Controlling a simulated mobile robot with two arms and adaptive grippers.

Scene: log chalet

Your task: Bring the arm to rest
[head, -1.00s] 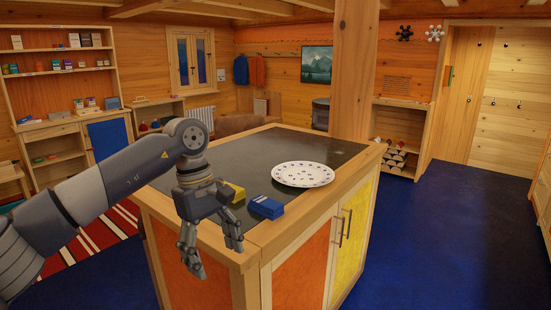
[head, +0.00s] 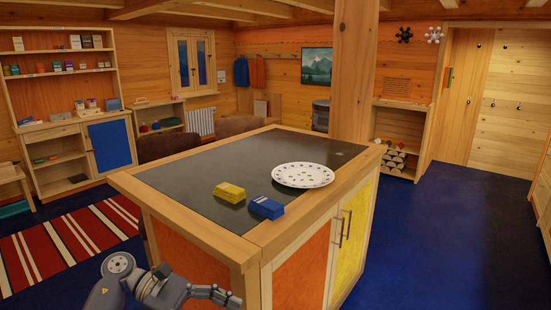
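My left gripper (head: 228,297) is low at the bottom of the head view, in front of the island's near left corner and below its top. Its fingers point right and are seen edge-on, so I cannot tell how far apart they are. I see nothing held in it. My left arm is folded low, mostly below the frame. My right gripper is not in view. A yellow box (head: 229,193) and a blue box (head: 266,208) lie on the island top, clear of the gripper. A white spotted plate (head: 303,175) lies behind them to the right.
The kitchen island (head: 190,178) has a dark top with a wooden rim and stands close to the gripper. A wooden post (head: 353,70) rises behind it. A striped rug (head: 65,245) lies at the left. Blue floor is clear at the right.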

